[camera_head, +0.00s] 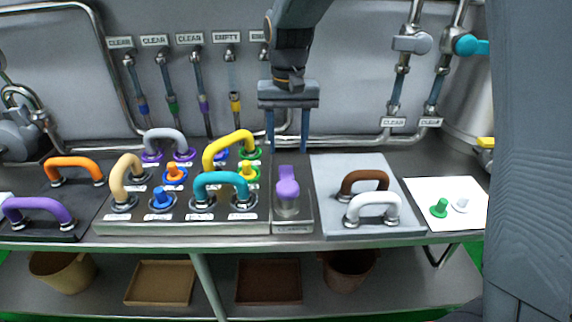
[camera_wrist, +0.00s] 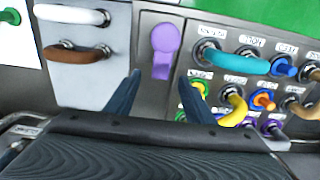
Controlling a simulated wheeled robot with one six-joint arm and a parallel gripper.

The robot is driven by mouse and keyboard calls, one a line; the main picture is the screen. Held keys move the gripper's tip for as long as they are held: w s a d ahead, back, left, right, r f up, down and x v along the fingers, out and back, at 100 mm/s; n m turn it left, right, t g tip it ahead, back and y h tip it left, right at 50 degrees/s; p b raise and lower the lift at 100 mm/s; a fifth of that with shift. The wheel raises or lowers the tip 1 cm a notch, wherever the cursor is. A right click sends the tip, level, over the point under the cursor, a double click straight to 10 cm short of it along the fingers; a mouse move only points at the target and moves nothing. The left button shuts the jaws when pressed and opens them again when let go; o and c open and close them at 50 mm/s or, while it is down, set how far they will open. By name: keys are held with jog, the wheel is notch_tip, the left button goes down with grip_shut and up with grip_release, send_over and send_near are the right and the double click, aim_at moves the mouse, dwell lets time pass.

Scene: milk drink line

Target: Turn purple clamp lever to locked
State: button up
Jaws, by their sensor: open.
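The purple clamp lever (camera_head: 287,186) stands on a narrow metal plate (camera_head: 293,219) in the middle of the bench. My gripper (camera_head: 292,148) is open and empty, pointing down behind and above the lever. Its two fingers (camera_wrist: 160,80) are wide apart and do not appear to touch the lever. The writing on the plate is too small to read.
Left of the lever is a raised panel (camera_head: 180,228) with coloured handles and plugs, including a teal handle (camera_head: 221,181). To the right is a grey board (camera_head: 325,163) with a brown handle (camera_head: 365,180) and a white handle (camera_head: 372,205). Pipes run along the back wall.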

aim_at(287, 171)
jog(key=shift+w+a+f, duration=0.1)
jog(key=shift+a+f, duration=0.1)
jog(key=shift+f, duration=0.05)
jog(key=shift+f+p, duration=1)
jog(key=shift+f, duration=2.55)
jog(key=shift+d, duration=0.1)
grip_shut()
